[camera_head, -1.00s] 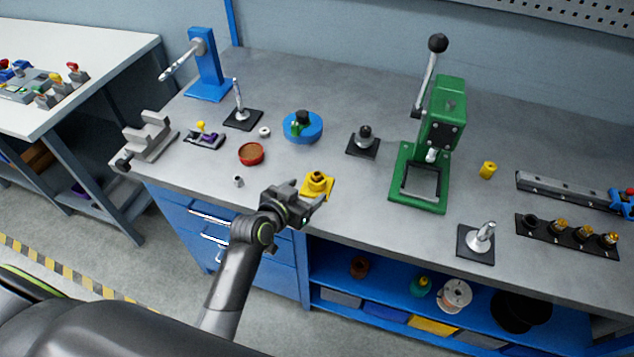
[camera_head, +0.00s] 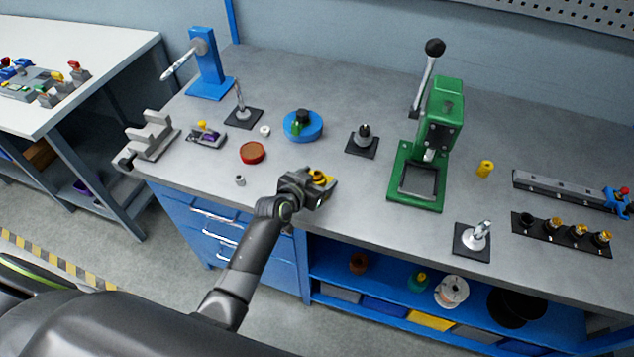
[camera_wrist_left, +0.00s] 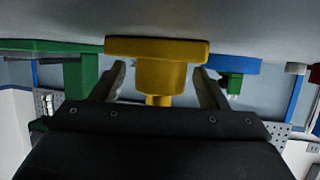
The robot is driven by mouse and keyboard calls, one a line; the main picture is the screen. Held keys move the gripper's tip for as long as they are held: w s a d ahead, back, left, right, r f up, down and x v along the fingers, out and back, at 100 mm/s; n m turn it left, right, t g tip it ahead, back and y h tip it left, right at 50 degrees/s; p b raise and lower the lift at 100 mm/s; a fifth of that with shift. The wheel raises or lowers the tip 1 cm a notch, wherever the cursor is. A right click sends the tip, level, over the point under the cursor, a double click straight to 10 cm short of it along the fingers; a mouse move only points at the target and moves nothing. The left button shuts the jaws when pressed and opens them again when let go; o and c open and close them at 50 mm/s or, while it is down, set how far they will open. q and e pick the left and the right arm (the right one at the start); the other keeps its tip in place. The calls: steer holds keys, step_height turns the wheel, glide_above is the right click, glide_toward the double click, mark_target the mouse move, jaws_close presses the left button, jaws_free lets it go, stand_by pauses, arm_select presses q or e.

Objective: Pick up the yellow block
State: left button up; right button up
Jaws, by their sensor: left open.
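The yellow block (camera_head: 325,177) has a flat base with a round boss on top. It sits near the front edge of the bench, partly hidden by my left gripper (camera_head: 312,186). In the left wrist view, which looks upside down, the block (camera_wrist_left: 160,50) is straight ahead. Its boss shows between the two open fingers (camera_wrist_left: 158,85), with a gap on each side. I cannot tell how far the fingers reach around it. My right gripper is out of view.
A green press (camera_head: 417,178) stands to the right, with a small yellow cylinder (camera_head: 485,169) beyond it. A red round dish (camera_head: 252,152), a small metal nut (camera_head: 240,180) and a blue round base (camera_head: 303,127) lie to the left and behind. The bench between block and press is clear.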

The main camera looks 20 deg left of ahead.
arm_select(q)
steer(key=c, duration=1.2)
steer(key=shift+c, duration=0.4)
